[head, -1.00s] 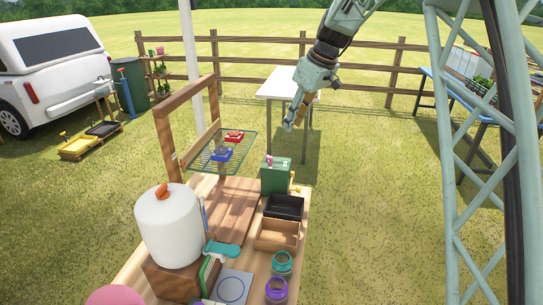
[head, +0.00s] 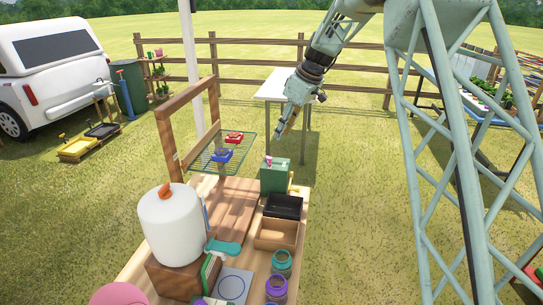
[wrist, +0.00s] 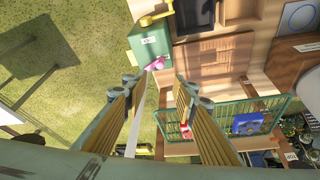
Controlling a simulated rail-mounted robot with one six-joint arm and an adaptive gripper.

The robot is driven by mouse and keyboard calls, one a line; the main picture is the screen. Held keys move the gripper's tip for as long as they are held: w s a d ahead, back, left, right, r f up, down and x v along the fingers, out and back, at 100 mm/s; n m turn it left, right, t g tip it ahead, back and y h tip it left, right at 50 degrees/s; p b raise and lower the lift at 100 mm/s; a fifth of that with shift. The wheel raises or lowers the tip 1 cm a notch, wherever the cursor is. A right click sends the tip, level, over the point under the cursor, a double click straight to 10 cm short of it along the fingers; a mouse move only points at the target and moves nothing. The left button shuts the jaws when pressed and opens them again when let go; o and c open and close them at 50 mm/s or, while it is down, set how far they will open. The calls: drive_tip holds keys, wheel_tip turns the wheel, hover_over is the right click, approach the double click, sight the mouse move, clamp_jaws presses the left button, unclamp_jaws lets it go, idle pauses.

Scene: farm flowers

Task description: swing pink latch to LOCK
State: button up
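The pink latch (head: 268,160) is a small piece at the top of the green box (head: 274,180) on the wooden workbench. In the wrist view the pink latch (wrist: 155,65) shows between the lines of my two fingers, at the edge of the green box (wrist: 152,42), which bears a small white label. The label is too small to read, and I cannot tell the latch's setting. My gripper (head: 279,133) is above and slightly right of the box in the head view. In the wrist view my gripper (wrist: 159,82) has its fingers spread apart, with nothing between them.
A wire rack (head: 222,158) with a blue item (head: 221,155) and a red item (head: 234,137) is left of the box. A wooden frame (head: 165,140) stands beside it. A black tray (head: 283,206) sits in front of the box. A white table (head: 277,87) stands behind.

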sight(270, 158)
drive_tip(key=shift+f, duration=0.1)
drive_tip(key=shift+b+x, duration=0.65)
drive_tip(key=shift+x, duration=6.1)
drive_tip(key=c, duration=0.9)
